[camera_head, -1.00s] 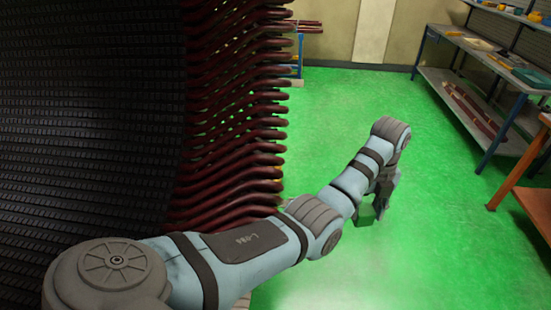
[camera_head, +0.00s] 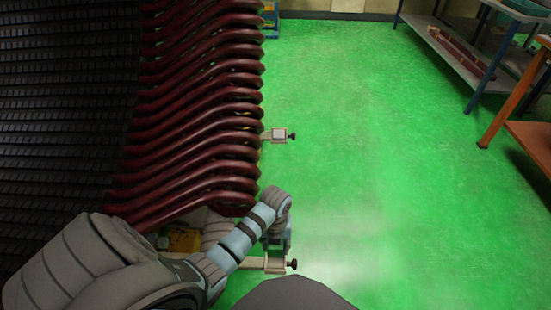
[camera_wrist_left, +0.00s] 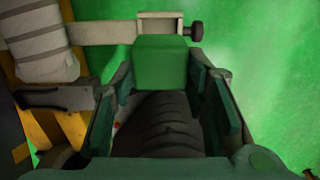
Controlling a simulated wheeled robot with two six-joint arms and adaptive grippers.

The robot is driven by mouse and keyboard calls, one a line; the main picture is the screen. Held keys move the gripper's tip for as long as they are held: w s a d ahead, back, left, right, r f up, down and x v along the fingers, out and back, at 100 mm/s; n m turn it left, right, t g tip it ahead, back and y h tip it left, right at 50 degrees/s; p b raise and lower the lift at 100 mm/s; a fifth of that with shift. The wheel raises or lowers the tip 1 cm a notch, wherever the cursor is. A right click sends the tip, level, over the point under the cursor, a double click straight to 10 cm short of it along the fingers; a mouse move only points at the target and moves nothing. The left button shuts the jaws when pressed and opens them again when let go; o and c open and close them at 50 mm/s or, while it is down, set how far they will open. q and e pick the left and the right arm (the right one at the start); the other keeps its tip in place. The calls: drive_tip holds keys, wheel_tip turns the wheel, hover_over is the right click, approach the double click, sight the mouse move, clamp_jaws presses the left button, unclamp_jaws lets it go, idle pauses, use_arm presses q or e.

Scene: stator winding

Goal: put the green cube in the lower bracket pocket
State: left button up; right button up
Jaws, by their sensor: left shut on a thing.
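The green cube (camera_wrist_left: 160,62) is held between the two fingers of my left gripper (camera_wrist_left: 160,78) in the left wrist view. In the head view my left gripper (camera_head: 279,244) is over or beside the lower bracket (camera_head: 275,267), and the cube cannot be made out there. The lower bracket is a pale arm with a square pocket and a dark knob at its end. In the left wrist view its pocket (camera_wrist_left: 160,16) shows just beyond the cube, partly covered by it. I cannot tell the height of the cube over the pocket. My right gripper is not in view.
An upper bracket (camera_head: 278,135) with a pale square in its pocket sticks out from the dark red winding coils (camera_head: 200,115). A yellow part (camera_head: 183,240) lies behind my left arm. Green floor (camera_head: 380,150) is open to the right, with a shelf (camera_head: 470,55) beyond.

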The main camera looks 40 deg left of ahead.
use_arm(q)
wheel_tip(320, 180, down, 12)
drive_tip(key=b, duration=0.5)
drive_tip(key=shift+r, duration=0.25)
drive_tip(key=o, duration=1.3)
drive_tip(key=shift+c, duration=0.2)
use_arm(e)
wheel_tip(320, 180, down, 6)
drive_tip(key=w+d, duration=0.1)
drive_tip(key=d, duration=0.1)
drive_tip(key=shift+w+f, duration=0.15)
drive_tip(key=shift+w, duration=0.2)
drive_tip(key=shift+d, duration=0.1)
